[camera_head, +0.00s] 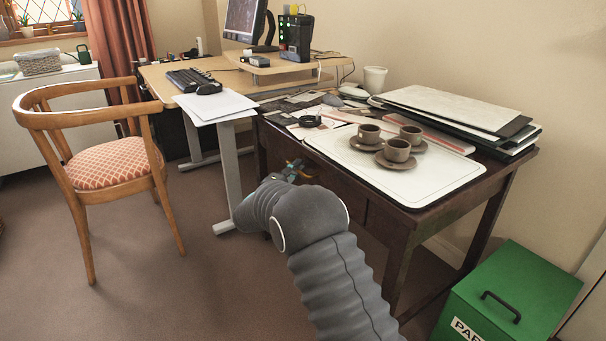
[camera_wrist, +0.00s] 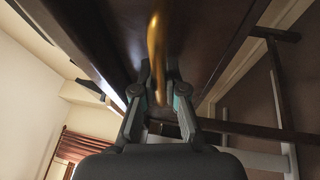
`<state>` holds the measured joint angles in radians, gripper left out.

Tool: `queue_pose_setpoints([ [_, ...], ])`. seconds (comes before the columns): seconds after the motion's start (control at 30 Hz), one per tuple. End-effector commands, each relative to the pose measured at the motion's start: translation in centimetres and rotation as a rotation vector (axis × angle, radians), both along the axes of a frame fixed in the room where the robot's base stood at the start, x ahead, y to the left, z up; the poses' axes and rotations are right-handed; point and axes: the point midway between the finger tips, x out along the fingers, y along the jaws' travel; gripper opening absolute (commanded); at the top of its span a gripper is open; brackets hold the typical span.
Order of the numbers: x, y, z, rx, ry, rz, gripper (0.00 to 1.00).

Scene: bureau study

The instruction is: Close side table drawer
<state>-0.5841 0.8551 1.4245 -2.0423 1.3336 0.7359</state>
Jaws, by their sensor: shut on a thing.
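The dark wooden side table (camera_head: 462,207) stands right of centre in the head view, with its drawer front (camera_head: 338,181) under the top. My arm reaches up to that front, and my gripper (camera_head: 293,169) is at it, partly hidden behind my own wrist. In the wrist view, my gripper (camera_wrist: 160,98) is shut on a brass drawer handle (camera_wrist: 157,45) that runs between the two fingers. The dark drawer front (camera_wrist: 195,40) fills the space behind the handle. How far the drawer stands out is hard to tell.
A white tray (camera_head: 440,188) with several brown cups and a stack of boards (camera_head: 450,105) lie on the table. A green box (camera_head: 530,285) stands at the lower right. A wooden chair (camera_head: 110,165) and a desk (camera_head: 160,85) stand left; carpet between is clear.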

Motion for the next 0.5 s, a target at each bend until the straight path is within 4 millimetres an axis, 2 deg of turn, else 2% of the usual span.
queue_pose_setpoints([
  [0.17, 0.19, -0.52, -0.02, 0.001, 0.002, -0.007, 0.00],
  [0.2, 0.21, -0.56, -0.02, 0.001, 0.002, -0.007, 0.16],
  [0.23, 0.21, -0.59, -0.01, 0.002, 0.002, -0.008, 0.23],
  [0.5, 0.16, -0.50, 0.02, 0.002, 0.002, -0.007, 0.23],
])
